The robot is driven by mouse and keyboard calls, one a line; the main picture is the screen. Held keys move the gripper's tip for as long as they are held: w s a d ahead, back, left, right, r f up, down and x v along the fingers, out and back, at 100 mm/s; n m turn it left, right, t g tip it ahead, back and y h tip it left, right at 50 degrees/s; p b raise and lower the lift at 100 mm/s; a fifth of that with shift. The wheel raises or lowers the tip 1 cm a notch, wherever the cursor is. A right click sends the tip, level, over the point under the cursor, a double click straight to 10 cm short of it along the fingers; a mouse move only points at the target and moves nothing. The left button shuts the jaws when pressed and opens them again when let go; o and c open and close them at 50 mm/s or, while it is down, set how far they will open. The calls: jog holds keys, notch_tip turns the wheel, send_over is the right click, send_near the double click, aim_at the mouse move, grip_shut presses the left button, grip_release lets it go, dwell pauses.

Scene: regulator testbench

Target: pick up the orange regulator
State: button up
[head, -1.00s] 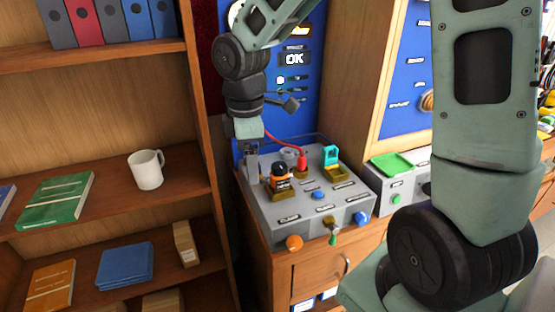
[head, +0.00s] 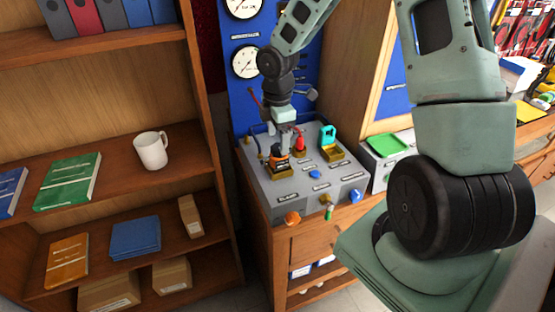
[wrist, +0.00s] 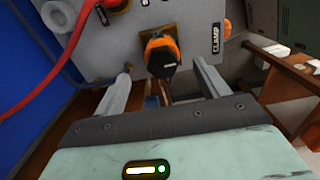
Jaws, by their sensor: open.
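The orange regulator (head: 279,162), with a dark body and orange parts, stands on a brass-coloured mount at the left of the grey bench box (head: 335,188). My gripper (head: 286,138) is open just above and behind it in the head view, partly overlapping it. In the wrist view the regulator (wrist: 162,52) lies between the two spread fingers, near their tips. The fingers (wrist: 163,68) appear on either side of it and are not closed on it. I cannot tell how deep it sits between them.
A red regulator (head: 300,145) and a teal one (head: 328,135) stand close by on the box. A red hose (wrist: 62,68) runs at the left in the wrist view. An open shelf with a white mug (head: 151,150) stands left of the bench.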

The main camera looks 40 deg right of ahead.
aim_at(277, 147)
jog(key=shift+s+a+f+p, duration=0.1)
jog(key=shift+f+p, duration=0.25)
jog(key=shift+f, duration=1.3)
jog(key=shift+s+a+f+p, duration=0.1)
jog(key=shift+f+p, duration=0.25)
jog(key=shift+f, duration=1.3)
jog(key=c, duration=1.4)
jog(key=shift+c, duration=0.3)
jog(key=shift+w+r, duration=0.1)
jog(key=shift+r, duration=0.05)
